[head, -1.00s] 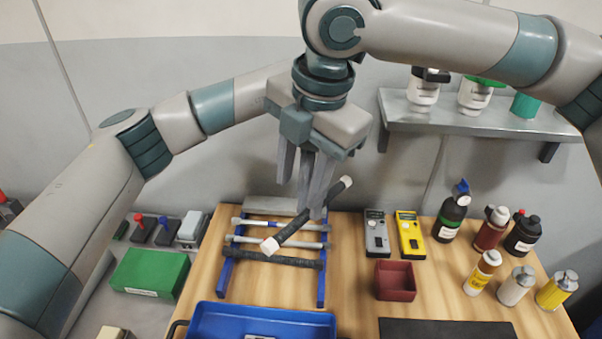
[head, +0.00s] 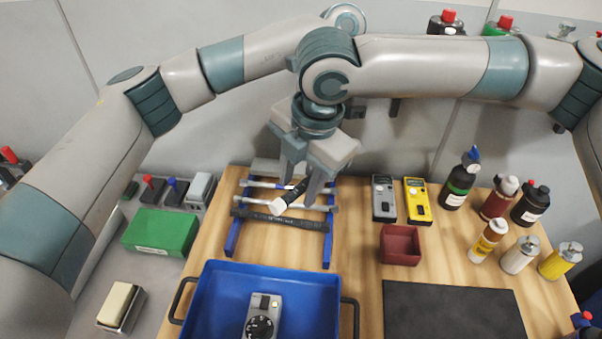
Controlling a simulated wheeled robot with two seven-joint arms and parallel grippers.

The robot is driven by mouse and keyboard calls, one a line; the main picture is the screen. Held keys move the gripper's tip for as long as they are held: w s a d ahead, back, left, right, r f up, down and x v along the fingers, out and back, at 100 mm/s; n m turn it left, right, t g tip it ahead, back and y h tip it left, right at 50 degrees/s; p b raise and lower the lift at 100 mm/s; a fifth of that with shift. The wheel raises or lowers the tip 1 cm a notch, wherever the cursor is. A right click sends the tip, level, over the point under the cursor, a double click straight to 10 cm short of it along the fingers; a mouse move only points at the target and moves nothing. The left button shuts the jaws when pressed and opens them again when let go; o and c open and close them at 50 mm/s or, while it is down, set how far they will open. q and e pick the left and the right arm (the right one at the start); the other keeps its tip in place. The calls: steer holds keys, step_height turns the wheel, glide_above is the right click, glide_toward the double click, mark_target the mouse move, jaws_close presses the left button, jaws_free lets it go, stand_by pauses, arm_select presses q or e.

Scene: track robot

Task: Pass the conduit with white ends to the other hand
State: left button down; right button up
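The conduit with white ends (head: 293,196) is dark and hangs tilted in the air above the rack. Its near white end (head: 278,206) shows at lower left; its far end is hidden behind my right gripper. My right gripper (head: 299,191) points down with its two fingers apart, one on each side of the conduit in this view; I cannot tell whether they touch it. My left arm reaches in behind the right wrist. My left gripper is almost wholly hidden there; the conduit stays aloft on that side, with the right fingers apart.
A blue rack (head: 233,236) with several rods stands below. In front is a blue tray (head: 205,300) holding a grey meter (head: 262,318). A red bin (head: 400,245), two testers and several bottles stand to the right. A green box (head: 160,232) is at left.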

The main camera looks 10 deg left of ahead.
jaws_close()
arm_select(q)
steer(key=c, duration=1.6)
jaws_free()
steer(key=shift+w+r, duration=0.1)
steer(key=shift+r, duration=0.05)
steer(key=v, duration=1.1)
steer(key=shift+w+d+r, duration=0.1)
steer(key=shift+w+r, duration=0.05)
steer(key=shift+r, duration=0.2)
